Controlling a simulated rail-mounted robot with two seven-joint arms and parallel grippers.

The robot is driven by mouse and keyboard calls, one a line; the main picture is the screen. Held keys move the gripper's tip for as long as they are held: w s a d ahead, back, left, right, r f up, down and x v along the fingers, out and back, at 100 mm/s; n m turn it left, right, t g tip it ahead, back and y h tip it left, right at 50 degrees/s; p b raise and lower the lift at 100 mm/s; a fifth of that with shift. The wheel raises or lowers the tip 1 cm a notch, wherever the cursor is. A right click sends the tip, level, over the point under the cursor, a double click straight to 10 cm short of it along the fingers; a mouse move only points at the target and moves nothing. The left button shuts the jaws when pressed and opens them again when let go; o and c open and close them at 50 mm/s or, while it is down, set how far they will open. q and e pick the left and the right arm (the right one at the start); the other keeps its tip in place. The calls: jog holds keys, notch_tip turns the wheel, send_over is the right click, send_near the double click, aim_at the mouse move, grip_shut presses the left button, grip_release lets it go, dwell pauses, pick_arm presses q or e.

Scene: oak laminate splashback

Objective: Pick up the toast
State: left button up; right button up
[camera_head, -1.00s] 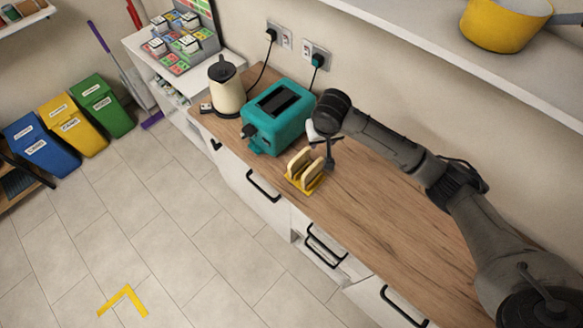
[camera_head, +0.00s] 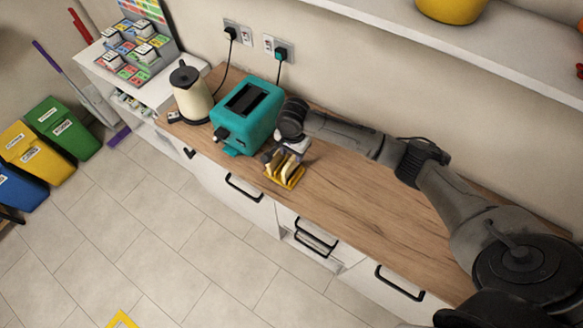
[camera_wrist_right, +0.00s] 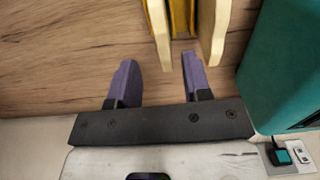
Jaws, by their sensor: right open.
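Two slices of toast stand upright in a small yellow rack (camera_head: 293,183) on the counter. In the wrist view the left slice (camera_wrist_right: 158,30) and the right slice (camera_wrist_right: 214,35) stand on either side of the yellow rack part (camera_wrist_right: 182,18). My right gripper (camera_wrist_right: 158,68) is open and empty. The near end of the left slice appears between its fingertips; the right slice lies outside the right finger. In the head view the gripper is at the rack, partly hiding the toast. I cannot tell whether a finger touches a slice. My left gripper is out of view.
A teal toaster (camera_head: 247,115) stands close to the left of the rack, and its side shows in the wrist view (camera_wrist_right: 285,70). A cream kettle (camera_head: 190,97) stands further left. The wooden counter (camera_head: 370,205) right of the rack is clear. A shelf (camera_head: 470,50) hangs above.

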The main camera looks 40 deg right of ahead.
aim_at(292, 164)
jog(key=shift+w+d+f+b, duration=0.1)
jog(key=shift+f+b, duration=0.1)
jog(key=shift+f, duration=1.8)
jog(key=shift+w+d+f+b, duration=0.1)
jog(key=shift+f+b, duration=0.05)
jog(key=shift+f, duration=1.8)
jog(key=shift+c, duration=0.4)
grip_shut()
